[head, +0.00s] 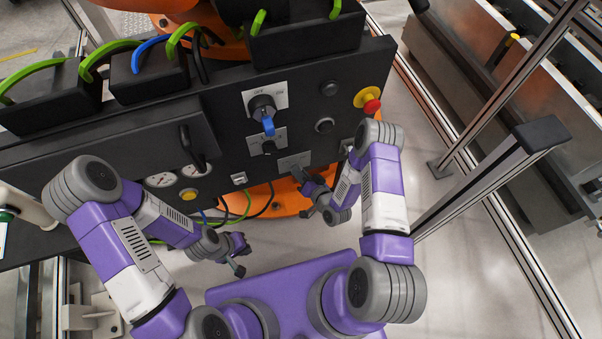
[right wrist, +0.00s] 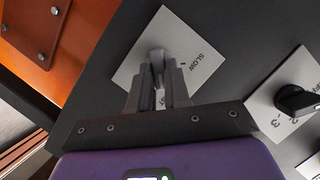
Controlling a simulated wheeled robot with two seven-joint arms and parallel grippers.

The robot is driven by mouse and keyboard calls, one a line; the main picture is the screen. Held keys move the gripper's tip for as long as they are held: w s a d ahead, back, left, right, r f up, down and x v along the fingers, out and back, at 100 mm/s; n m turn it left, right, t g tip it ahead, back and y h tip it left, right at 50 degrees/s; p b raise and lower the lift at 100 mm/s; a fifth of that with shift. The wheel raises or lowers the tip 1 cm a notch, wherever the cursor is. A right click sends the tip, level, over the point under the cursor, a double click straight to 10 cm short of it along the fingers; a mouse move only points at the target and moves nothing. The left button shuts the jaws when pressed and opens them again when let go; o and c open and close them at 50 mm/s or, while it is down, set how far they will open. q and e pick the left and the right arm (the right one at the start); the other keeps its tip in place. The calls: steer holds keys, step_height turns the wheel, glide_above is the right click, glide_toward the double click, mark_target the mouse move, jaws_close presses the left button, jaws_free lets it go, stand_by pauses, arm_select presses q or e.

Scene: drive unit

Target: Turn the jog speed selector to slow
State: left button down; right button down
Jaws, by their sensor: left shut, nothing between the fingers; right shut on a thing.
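The jog speed selector sits on a pale plate (head: 294,161) low on the dark panel. In the right wrist view the plate (right wrist: 190,38) shows the word SLOW at its right side. My right gripper (head: 302,176) is at this plate; in the right wrist view its fingers (right wrist: 159,85) are shut around the small selector knob (right wrist: 157,56). The fingers hide most of the knob, so I cannot tell its pointing direction.
A numbered black selector (right wrist: 296,98) is beside the held knob. Higher on the panel (head: 225,115) are a blue-handled switch (head: 267,120) and a red emergency stop (head: 370,103). A black handle (head: 190,148) and gauges (head: 160,180) are to the left. A metal post (head: 480,185) stands at right.

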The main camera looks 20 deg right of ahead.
steer(key=shift+a+n+h+p, duration=0.25)
steer(key=shift+n+h+p, duration=0.25)
steer(key=shift+n+h, duration=1.15)
steer(key=shift+a+n+h+p, duration=0.4)
steer(key=shift+n+h, duration=0.7)
steer(key=shift+n, duration=1.2)
steer(key=shift+a+n+h+p, duration=0.1)
steer(key=shift+n+h+p, duration=0.5)
steer(key=shift+n+h, duration=1.05)
steer(key=shift+n, duration=0.4)
steer(key=c, duration=1.1)
jaws_free()
steer(key=p+v, duration=0.2)
steer(key=v, duration=0.5)
steer(key=shift+s, duration=0.4)
steer(key=shift+d, duration=0.1)
